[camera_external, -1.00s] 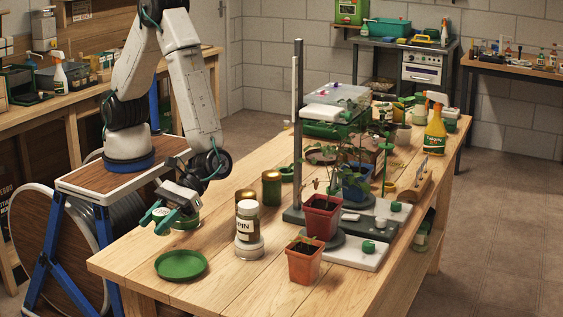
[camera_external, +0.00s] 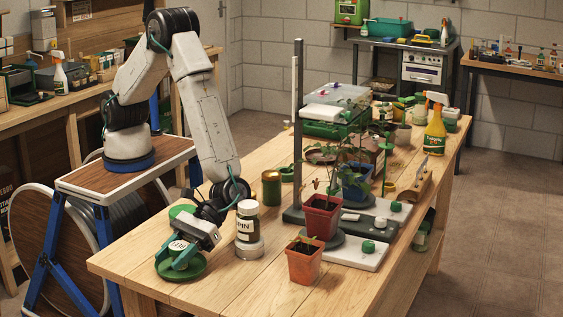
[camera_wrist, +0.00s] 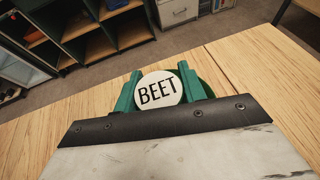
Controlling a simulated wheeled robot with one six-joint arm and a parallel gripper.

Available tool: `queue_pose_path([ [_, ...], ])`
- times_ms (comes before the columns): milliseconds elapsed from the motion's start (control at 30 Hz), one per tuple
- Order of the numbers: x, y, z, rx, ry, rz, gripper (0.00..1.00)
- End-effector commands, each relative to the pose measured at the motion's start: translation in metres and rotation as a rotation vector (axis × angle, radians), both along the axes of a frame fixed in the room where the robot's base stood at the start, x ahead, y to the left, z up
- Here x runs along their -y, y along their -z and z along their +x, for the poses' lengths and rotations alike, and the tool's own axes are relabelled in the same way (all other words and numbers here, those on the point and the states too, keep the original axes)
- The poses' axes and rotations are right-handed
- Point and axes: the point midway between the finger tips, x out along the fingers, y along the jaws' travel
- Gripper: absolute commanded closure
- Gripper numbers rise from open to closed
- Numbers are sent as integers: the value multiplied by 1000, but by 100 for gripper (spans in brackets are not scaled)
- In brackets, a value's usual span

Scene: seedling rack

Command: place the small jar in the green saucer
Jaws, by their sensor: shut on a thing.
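My gripper (camera_external: 177,255) is shut on the small jar (camera_external: 178,245), whose white lid shows between the green fingers. In the wrist view the jar's lid (camera_wrist: 159,90) reads "BEET", with one finger on each side. The green saucer (camera_external: 196,269) lies on the near left part of the table, and the jar is over or in it. I cannot tell whether the jar's base touches the saucer. In the wrist view part of the saucer's rim (camera_wrist: 207,88) shows beside the right finger; the rest is hidden.
A white-lidded jar (camera_external: 247,228) stands on a pale round base close right of my gripper. A dark green jar (camera_external: 271,188) and potted seedlings (camera_external: 304,262) stand further right. The front left table corner is clear.

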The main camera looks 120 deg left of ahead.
Motion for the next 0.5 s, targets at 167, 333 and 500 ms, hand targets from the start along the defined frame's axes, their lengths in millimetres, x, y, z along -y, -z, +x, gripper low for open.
queue_pose_path([
  [167, 0, 3, 0, -1, 0, 0, 84],
  [333, 0, 3, 0, -1, 0, 0, 38],
  [500, 0, 3, 0, -1, 0, 0, 38],
])
